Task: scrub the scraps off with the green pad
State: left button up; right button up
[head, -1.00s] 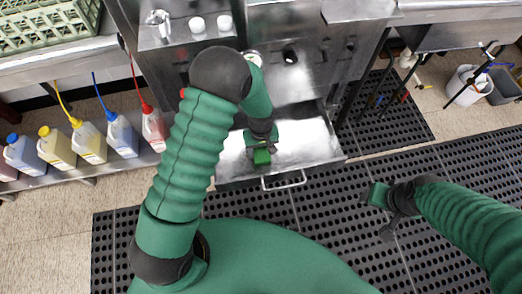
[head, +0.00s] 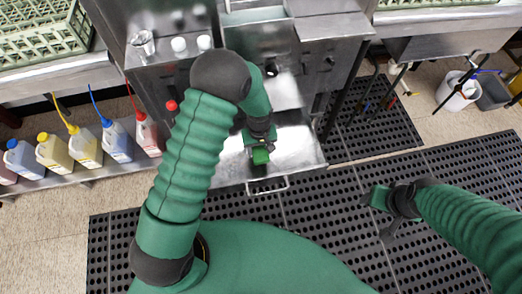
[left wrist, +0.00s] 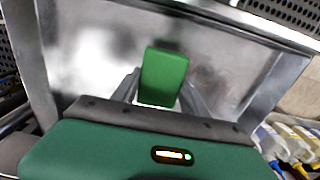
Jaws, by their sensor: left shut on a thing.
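My left gripper (head: 259,146) is shut on the green pad (head: 260,157), a small bright green block. It is over the open metal drawer (head: 300,150), near its front handle. In the left wrist view the pad (left wrist: 164,75) sits between the two grey fingers, in front of the shiny drawer floor (left wrist: 90,60). I cannot tell whether it touches the floor. Faint dark and brownish smudges show there, but I cannot make out clear scraps. My right gripper (head: 378,212) is over the black mat, away from the drawer; its jaw opening is unclear.
The steel machine (head: 310,60) stands behind the drawer, with a metal cup (head: 142,42) and white caps on its left ledge. Several coloured bottles (head: 85,145) line a low shelf at left. A white bucket (head: 457,90) stands far right. The black mat (head: 330,215) is clear in front.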

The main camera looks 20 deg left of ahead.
pick_arm(q)
notch_tip(320, 180, up, 2)
jog(key=shift+r+p, duration=0.1)
jog(key=shift+p, duration=0.55)
jog(key=shift+d+r+p, duration=0.25)
jog(key=shift+r+p, duration=0.35)
jog(key=shift+r, duration=0.1)
pick_arm(e)
jog(key=r, duration=0.1)
jog(key=d+r, duration=0.1)
jog(key=r, duration=0.1)
jog(key=shift+s, duration=0.1)
pick_arm(q)
jog(key=shift+a+f, duration=0.1)
jog(key=shift+a, duration=0.05)
pick_arm(e)
jog(key=shift+a, duration=0.15)
